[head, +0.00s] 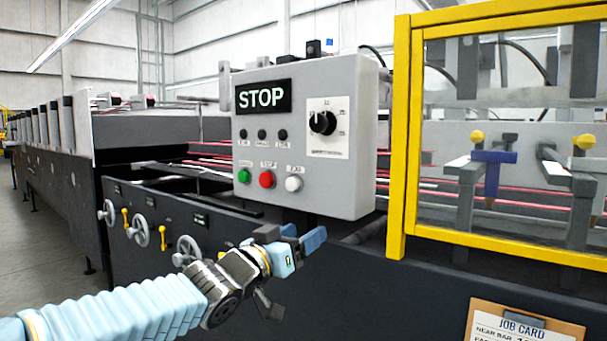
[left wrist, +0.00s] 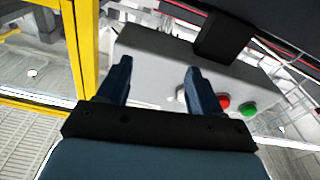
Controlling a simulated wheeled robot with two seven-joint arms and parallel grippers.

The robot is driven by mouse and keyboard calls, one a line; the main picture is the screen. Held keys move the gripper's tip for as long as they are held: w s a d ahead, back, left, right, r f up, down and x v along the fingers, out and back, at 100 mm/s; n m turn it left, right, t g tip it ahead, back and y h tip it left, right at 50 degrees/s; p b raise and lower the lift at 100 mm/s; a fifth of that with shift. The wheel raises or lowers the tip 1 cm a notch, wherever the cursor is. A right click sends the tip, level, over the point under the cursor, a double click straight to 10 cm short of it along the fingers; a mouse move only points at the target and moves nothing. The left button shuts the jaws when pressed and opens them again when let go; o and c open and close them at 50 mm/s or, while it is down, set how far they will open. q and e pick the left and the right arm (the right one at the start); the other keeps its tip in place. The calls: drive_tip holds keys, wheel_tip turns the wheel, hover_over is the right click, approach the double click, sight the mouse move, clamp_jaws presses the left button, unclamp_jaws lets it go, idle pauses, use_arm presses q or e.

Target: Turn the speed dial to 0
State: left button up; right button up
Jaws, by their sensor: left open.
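The speed dial (head: 322,123) is a black knob on a white plate at the upper right of the grey control box (head: 350,185). Its pointer direction and scale numbers are too small to read surely. My left gripper (head: 305,240) is open and empty, below the box and apart from the dial. In the left wrist view my left gripper (left wrist: 156,82) shows two dark blue fingers spread apart, with the grey box (left wrist: 150,55) beyond them. The dial cannot be made out in that view. My right gripper is not in view.
The box carries a STOP display (head: 263,97), a green button (head: 244,176), a red button (head: 267,180) and a white button (head: 293,184). A yellow-framed guard (head: 402,140) stands close on the right. Handwheels (head: 188,250) line the machine's front at left. A job card (head: 522,327) hangs lower right.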

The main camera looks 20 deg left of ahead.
sight(316, 126)
use_arm(q)
drive_tip(key=s+a+r+m+t+h, duration=0.1)
drive_tip(key=s+a+r+t, duration=0.1)
drive_tip(key=s+r, duration=0.35)
drive_tip(key=s+a+r+m+t, duration=0.1)
drive_tip(key=s+r, duration=0.2)
drive_tip(key=r, duration=0.6)
drive_tip(key=x, duration=1.3)
drive_tip(key=shift+d+r+p, duration=0.1)
drive_tip(key=shift+r+p, duration=0.1)
drive_tip(key=shift+p, duration=0.1)
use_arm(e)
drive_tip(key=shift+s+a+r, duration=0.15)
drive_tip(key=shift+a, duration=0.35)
